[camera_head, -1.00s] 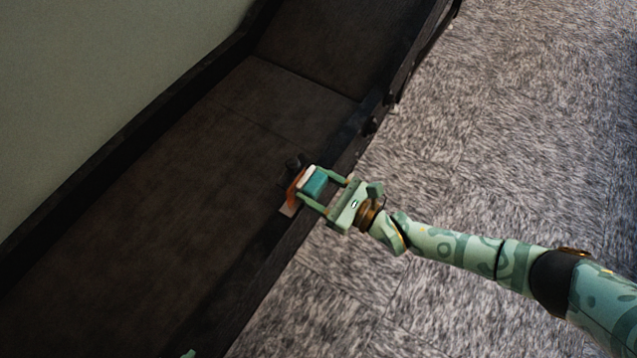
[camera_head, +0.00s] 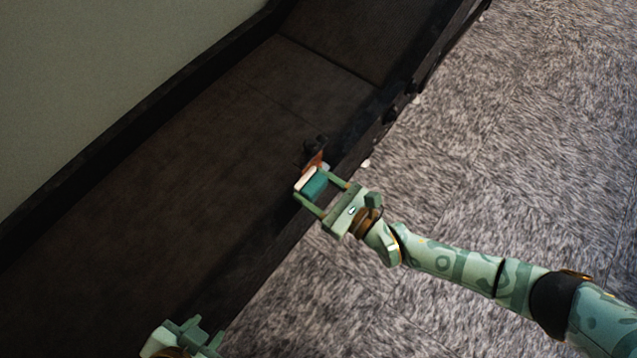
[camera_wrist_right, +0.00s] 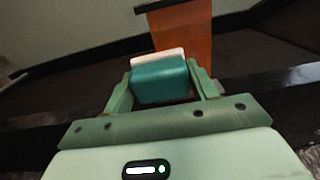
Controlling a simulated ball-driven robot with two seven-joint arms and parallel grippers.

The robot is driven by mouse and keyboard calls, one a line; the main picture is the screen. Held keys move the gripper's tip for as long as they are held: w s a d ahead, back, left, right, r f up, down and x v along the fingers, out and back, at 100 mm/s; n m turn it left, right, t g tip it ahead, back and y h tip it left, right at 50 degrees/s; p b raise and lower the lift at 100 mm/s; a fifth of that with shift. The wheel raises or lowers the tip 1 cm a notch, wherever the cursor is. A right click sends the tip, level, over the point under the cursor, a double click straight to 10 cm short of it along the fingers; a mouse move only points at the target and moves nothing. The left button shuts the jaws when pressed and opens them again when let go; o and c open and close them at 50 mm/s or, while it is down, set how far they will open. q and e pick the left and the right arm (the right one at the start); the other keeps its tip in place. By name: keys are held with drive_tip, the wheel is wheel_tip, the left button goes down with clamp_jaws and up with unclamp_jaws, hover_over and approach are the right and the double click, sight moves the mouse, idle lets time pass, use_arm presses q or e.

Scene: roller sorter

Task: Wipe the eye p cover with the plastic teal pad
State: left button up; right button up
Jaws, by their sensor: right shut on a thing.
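The teal pad (camera_head: 315,183), with a white layer on its far face, is in my right gripper (camera_head: 313,184). It also shows between the two fingers in the right wrist view (camera_wrist_right: 160,80). The fingers are shut on its sides. An orange-brown upright panel with a dark top, which looks like the eye p cover (camera_head: 314,161), stands just beyond the pad at the conveyor's edge. In the right wrist view the cover (camera_wrist_right: 182,42) rises behind the pad; I cannot tell whether they touch. My left gripper (camera_head: 204,329) is partly in view at the bottom left; its jaw state is unclear.
A dark conveyor bed (camera_head: 190,190) runs diagonally with a raised rail on its far side. Mottled grey floor (camera_head: 480,170) lies open to the right. A plain greenish wall (camera_head: 100,70) is at upper left.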

drive_tip(key=v, duration=0.6)
idle(0.4)
drive_tip(key=v, duration=0.3)
idle(0.7)
